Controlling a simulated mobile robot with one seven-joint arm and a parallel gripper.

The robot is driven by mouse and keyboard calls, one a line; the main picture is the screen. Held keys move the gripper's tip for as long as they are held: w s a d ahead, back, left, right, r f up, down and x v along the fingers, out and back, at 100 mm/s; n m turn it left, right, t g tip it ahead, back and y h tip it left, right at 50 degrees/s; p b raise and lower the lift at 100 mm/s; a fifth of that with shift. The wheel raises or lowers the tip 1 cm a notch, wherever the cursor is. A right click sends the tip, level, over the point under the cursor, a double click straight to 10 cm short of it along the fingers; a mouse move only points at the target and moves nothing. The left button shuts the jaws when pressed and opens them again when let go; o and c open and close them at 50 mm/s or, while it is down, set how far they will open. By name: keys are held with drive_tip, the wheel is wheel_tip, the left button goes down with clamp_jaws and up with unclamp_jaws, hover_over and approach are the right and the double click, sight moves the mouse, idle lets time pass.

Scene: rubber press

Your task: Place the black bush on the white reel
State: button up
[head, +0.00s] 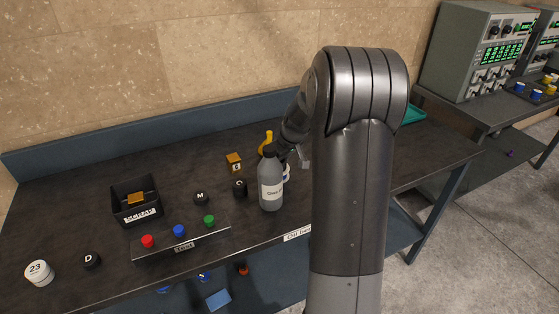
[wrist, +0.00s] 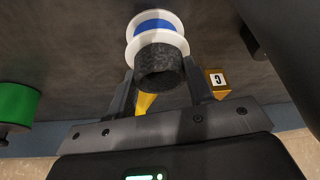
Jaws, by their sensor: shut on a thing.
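My gripper (wrist: 158,85) is shut on the black bush (wrist: 160,66), a rough dark ring with its hollow end facing the wrist camera. The white reel (wrist: 157,17), with a blue band around its middle, lies directly beyond the bush in the wrist view. The bush overlaps the reel's near flange; I cannot tell whether they touch. In the head view, a small part of the white reel (head: 286,173) shows behind the grey bottle. There my arm and the bottle hide most of the gripper, and I cannot make out the bush.
The grey bottle (head: 271,190) stands close in front of the reel. A yellow object (head: 267,143) and an orange block (head: 234,162) are behind. Black knobs, a button panel (head: 183,240) and a black bin (head: 136,212) occupy the left. A green spool (wrist: 17,105) shows in the wrist view.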

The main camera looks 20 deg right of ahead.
drive_tip(key=shift+f, duration=0.2)
drive_tip(key=o, duration=1)
drive_tip(key=shift+c, duration=0.2)
drive_tip(key=v, duration=1.2)
drive_tip(key=shift+r, duration=0.15)
